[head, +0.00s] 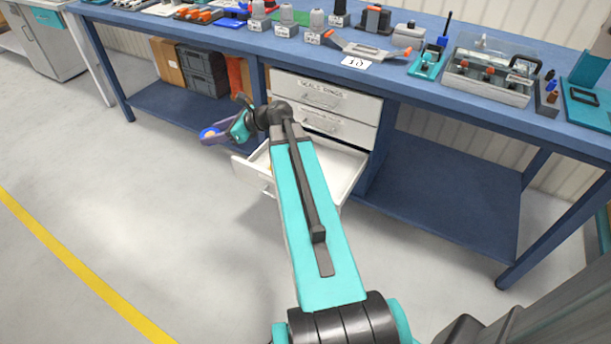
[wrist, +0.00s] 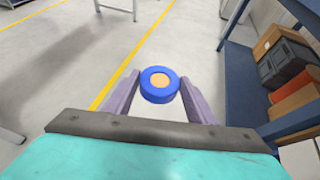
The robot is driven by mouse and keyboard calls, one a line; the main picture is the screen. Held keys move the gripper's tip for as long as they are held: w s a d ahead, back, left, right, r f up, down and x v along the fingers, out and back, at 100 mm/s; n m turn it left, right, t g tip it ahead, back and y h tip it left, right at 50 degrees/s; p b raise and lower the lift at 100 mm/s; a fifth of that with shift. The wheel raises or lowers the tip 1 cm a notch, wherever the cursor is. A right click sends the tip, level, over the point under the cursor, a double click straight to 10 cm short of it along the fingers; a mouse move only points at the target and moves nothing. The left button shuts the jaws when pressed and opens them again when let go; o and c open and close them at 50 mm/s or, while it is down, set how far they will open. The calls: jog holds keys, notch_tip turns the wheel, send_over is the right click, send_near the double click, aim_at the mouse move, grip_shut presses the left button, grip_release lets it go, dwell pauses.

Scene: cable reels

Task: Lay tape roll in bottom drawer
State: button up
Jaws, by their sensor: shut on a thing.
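The tape roll (wrist: 149,92) is blue with an orange-tan core. My gripper (wrist: 160,88) is shut on it, with a finger on each side in the wrist view. In the head view my gripper (head: 208,134) holds the tape roll (head: 209,133) to the left of the drawer unit, out in front of the bench. The bottom drawer (head: 345,172) is pulled open below two shut drawers. My arm covers much of its inside, and a bit of something orange shows at its left.
The blue workbench (head: 420,88) carries tools, weights and a clear case (head: 492,68). Grey crates (head: 203,72) and cardboard boxes (head: 168,62) stand on its lower shelf. The floor at left is clear, with a yellow line (head: 75,262).

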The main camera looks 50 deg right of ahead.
jog(key=s+d+f+m+h+b, duration=0.2)
jog(key=d+f+b, duration=0.5)
jog(key=d, duration=0.4)
jog(key=s+d+f+m+t+h+b, duration=0.1)
jog(key=s+d+f+m+h+b, duration=0.2)
jog(key=d+f+b, duration=0.5)
jog(key=s+d+f+m+h+b, duration=0.2)
jog(key=d+f+b, duration=0.6)
jog(key=d, duration=0.5)
jog(key=shift+s+d+f+h, duration=0.3)
jog(key=shift+s+f+h, duration=0.2)
jog(key=shift+s, duration=0.1)
jog(key=shift+f, duration=0.1)
jog(key=shift+f+b, duration=1.1)
jog(key=shift+f, duration=1.25)
jog(key=shift+f, duration=0.1)
jog(key=shift+f+b, duration=1.2)
jog(key=shift+f, duration=1.2)
jog(key=shift+f, duration=0.1)
jog(key=o, duration=1)
